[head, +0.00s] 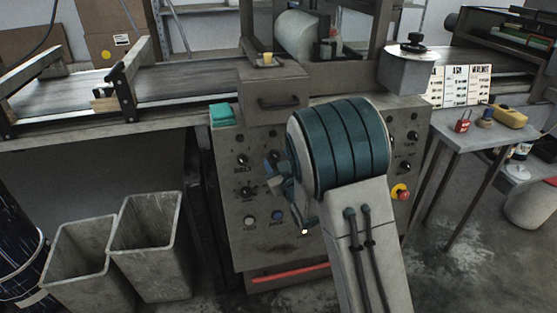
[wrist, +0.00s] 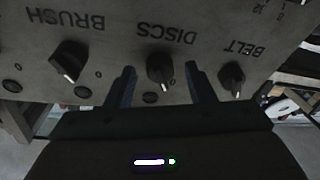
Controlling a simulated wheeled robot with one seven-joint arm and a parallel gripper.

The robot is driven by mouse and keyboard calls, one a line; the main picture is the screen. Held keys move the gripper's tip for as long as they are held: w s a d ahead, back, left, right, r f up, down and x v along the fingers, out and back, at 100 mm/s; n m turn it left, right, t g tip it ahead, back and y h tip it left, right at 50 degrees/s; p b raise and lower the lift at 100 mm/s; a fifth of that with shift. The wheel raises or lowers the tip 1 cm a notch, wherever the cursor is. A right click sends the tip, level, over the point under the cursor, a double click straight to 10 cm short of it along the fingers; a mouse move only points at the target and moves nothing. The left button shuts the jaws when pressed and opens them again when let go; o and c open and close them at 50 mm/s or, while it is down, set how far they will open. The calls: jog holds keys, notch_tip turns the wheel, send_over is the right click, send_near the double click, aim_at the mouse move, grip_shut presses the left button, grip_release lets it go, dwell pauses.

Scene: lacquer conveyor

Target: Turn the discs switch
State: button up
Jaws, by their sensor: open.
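The discs switch (wrist: 160,68) is a black rotary knob with a white pointer mark, beside the upside-down label DISCS in the wrist view. Its mark points down and slightly right there. My gripper (wrist: 163,74) is open, with one blue finger on each side of the knob. I cannot tell whether the fingers touch it. In the head view my gripper (head: 273,173) is close to the grey control panel (head: 285,243). My arm hides part of the panel there, and I cannot make out the discs switch clearly.
The brush knob (wrist: 69,60) and the belt knob (wrist: 231,77) flank the discs switch. A red stop button (head: 401,193) sits on the panel's right side. Two grey bins (head: 146,245) stand at left. A side table (head: 470,133) stands at right.

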jog(key=c, duration=1)
jog(key=shift+o, duration=0.2)
